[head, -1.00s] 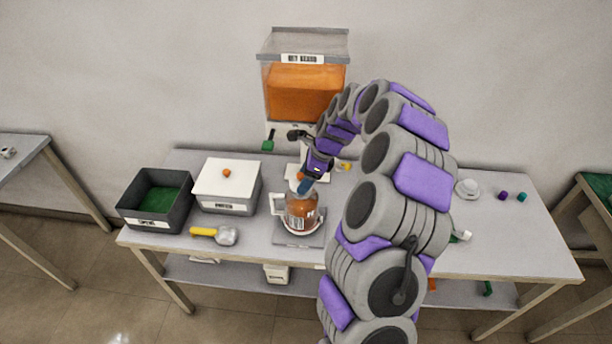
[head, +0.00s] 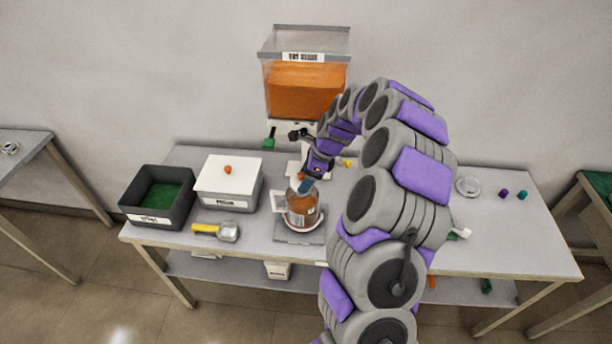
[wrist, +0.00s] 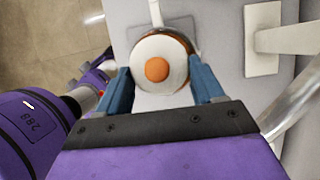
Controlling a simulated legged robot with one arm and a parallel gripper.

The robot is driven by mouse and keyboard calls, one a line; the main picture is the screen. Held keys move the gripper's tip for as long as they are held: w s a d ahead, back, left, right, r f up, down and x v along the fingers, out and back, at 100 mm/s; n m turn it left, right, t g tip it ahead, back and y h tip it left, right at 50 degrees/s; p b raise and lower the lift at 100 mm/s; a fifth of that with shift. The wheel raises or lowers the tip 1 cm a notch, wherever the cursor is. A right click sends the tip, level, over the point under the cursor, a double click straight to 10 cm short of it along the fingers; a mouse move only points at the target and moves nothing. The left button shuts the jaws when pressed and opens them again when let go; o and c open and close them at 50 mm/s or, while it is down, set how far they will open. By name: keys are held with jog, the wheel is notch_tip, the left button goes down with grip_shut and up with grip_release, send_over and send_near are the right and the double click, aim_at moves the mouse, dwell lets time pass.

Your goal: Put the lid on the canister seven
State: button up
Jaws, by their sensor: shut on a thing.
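The canister (head: 303,212) is a clear jar with brown-orange contents and a label. It stands upright on a small grey stand at the front middle of the table. The white round lid (wrist: 146,50) with an orange knob (wrist: 157,69) is between the blue fingers of my gripper (wrist: 159,66), which is shut on it. In the head view my gripper (head: 304,186) is right over the canister top. The lid covers the mouth in the wrist view; I cannot tell whether it is fully seated. No number seven is readable on the canister.
A hopper (head: 305,92) with orange contents stands behind. To the left are a dark bin (head: 158,217), a white-lidded box (head: 228,180) and a yellow-handled scoop (head: 217,231). A clear round dish (head: 468,187) and small purple and teal pieces lie at the right.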

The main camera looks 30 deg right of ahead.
jog(key=shift+d+f, duration=0.15)
jog(key=shift+f, duration=0.45)
jog(key=shift+f+p, duration=0.2)
jog(key=shift+p, duration=1.2)
dwell(0.8)
jog(key=o, duration=1.1)
jog(key=shift+o, duration=0.2)
jog(key=shift+r, duration=0.15)
jog(key=shift+r+p, duration=2.95)
jog(key=shift+r, duration=0.45)
